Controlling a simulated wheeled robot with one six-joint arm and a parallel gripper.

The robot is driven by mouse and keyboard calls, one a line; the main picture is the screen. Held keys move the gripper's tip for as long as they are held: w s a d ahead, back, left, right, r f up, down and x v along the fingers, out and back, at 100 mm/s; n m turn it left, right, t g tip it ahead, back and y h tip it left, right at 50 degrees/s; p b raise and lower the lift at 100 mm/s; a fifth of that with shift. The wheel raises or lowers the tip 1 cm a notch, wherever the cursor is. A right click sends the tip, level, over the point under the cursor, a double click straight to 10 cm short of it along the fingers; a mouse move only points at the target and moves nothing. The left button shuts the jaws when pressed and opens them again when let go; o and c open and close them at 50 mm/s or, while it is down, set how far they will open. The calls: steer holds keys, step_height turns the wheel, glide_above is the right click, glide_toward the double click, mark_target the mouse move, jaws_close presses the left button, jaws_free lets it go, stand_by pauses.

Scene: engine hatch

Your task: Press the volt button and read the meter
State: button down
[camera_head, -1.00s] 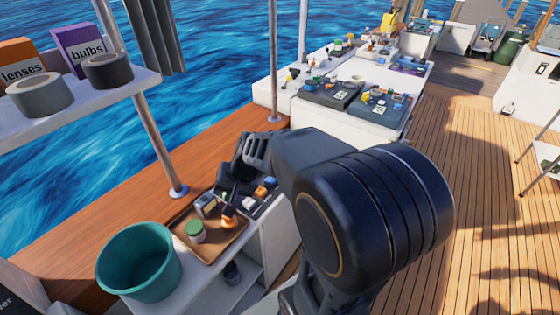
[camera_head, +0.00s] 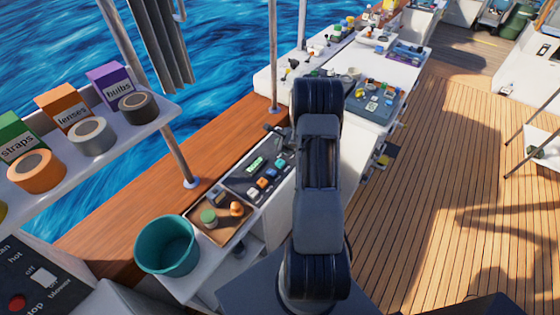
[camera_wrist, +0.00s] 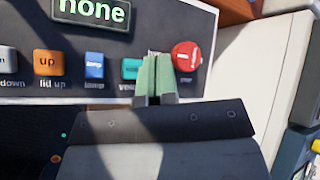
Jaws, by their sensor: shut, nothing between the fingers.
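In the wrist view, the dark control panel (camera_wrist: 120,40) has a display (camera_wrist: 92,12) reading "none" in green. Its row of buttons shows an orange "up" button (camera_wrist: 48,63), a blue button (camera_wrist: 94,66), a teal button (camera_wrist: 131,69) and a round red button (camera_wrist: 187,55). My gripper (camera_wrist: 155,60) is shut and empty, its pale green fingers between the teal and red buttons. The panel also shows in the head view (camera_head: 238,181); my gripper is hidden there.
A brown tray (camera_head: 231,232) with small items and a teal bucket (camera_head: 167,246) stand left of the panel. A shelf (camera_head: 110,143) with boxes and tape rolls is at the left. A white bench (camera_head: 385,66) with more devices lies beyond. The deck at right is open.

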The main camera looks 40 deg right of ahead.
steer(key=b, duration=0.4)
glide_above(280, 163)
step_height(280, 163, down, 7)
steer(key=shift+w+f, duration=0.1)
steer(key=shift+f, duration=0.1)
steer(key=shift+f+b, duration=0.7)
steer(key=shift+b, duration=0.05)
steer(key=shift+a+f+b, duration=0.1)
steer(key=shift+f+b, duration=1.2)
steer(key=shift+b, duration=0.7)
stand_by(2.5)
steer(key=shift+r, duration=0.15)
steer(key=shift+r+p, duration=0.65)
steer(key=shift+r, duration=0.5)
steer(key=shift+r, duration=0.1)
